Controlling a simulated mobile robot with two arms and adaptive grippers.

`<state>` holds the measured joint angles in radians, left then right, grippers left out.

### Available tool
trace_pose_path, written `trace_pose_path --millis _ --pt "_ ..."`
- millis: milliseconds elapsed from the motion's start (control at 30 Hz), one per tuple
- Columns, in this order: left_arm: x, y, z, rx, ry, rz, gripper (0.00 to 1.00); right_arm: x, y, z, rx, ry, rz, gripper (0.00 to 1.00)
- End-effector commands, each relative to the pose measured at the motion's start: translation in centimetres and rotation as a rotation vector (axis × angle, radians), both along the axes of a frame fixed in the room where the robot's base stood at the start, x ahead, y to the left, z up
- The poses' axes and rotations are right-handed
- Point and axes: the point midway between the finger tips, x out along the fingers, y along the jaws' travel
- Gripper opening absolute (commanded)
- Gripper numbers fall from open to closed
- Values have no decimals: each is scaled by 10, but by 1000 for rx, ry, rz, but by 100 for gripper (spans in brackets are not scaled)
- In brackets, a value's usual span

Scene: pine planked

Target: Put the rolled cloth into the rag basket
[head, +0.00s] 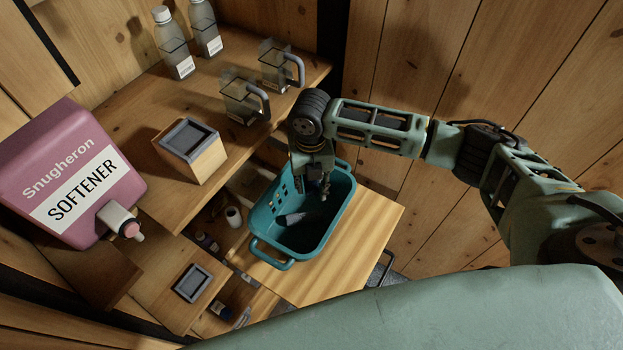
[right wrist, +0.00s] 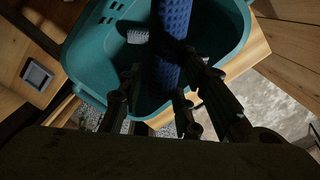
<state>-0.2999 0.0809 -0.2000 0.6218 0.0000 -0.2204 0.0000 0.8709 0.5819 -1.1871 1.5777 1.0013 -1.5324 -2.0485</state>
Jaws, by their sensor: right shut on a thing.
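My left gripper is out of view.
A small grey piece (right wrist: 138,37) shows in the basket. A pink softener dispenser (head: 75,175) stands at the left. Jugs (head: 240,97), bottles (head: 174,45) and a wooden box (head: 190,150) stand on the shelf behind. A plank wall rises at the right.

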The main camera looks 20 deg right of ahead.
Motion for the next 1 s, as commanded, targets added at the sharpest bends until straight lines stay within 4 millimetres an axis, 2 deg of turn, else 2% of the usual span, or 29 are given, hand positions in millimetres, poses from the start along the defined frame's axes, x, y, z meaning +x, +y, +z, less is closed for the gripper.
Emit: trace_pose_path --millis 200,700,833,1000 --pt "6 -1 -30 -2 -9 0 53 0 0 -31 0 0 0 5" --pt "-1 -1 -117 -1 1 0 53 0 0 -118 0 -1 -1 5" --pt "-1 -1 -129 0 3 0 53 0 0 -129 0 -1 -1 5" --pt "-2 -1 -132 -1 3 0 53 0 0 -131 0 -1 -1 5"
